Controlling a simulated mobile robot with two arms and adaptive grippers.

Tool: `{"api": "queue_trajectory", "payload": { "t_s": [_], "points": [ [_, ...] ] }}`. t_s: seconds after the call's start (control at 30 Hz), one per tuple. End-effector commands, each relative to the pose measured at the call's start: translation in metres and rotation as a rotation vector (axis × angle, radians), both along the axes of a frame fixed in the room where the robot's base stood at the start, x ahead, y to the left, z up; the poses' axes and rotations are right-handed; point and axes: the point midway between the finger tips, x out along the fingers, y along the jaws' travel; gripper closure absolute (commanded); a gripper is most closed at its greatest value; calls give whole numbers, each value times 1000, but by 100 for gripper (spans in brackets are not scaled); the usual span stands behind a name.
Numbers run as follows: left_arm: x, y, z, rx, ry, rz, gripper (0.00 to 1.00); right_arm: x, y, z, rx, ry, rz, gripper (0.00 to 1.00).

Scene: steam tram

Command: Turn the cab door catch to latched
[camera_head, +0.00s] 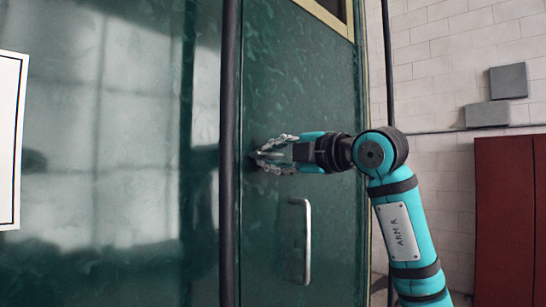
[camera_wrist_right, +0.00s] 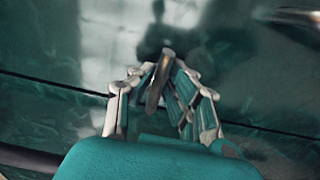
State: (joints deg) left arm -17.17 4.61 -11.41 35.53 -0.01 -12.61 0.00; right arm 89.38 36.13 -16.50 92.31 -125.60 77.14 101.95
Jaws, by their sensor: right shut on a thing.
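The dark green cab door (camera_head: 300,80) fills the middle of the head view. My right gripper (camera_head: 264,156) is at the left part of the door, above the pull handle, with its fingers pointing left. In the right wrist view, a small brownish metal lever, the door catch (camera_wrist_right: 157,83), stands between the fingers of my right gripper (camera_wrist_right: 160,100). The fingers are shut on it. In the head view the fingers cover the catch, so its angle there cannot be told. My left gripper is not in view.
A vertical metal pull handle (camera_head: 307,242) is on the door just below my right gripper. A dark vertical rail (camera_head: 229,90) runs close to the left of the fingertips. A red cabinet (camera_head: 505,220) stands at the right by a white brick wall (camera_head: 440,80).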

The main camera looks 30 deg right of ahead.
Motion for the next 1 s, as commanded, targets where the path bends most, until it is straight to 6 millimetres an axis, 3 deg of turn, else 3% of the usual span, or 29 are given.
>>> {"api": "queue_trajectory", "payload": {
  "t_s": [0.2, 0.23, 0.4, 0.77, 1.0],
  "points": [
    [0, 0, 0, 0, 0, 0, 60, 0, -2, 2, 6, -3, -4, 100],
    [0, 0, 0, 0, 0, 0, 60, 0, -2, 2, 6, -3, -4, 84],
    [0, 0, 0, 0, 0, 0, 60, 0, -1, 1, 4, -2, -3, 64],
    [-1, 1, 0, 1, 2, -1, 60, -8, -3, 0, 2, -2, -1, 64],
    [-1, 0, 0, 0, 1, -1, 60, -50, -20, 1, 0, -3, -5, 64]
  ]
}}
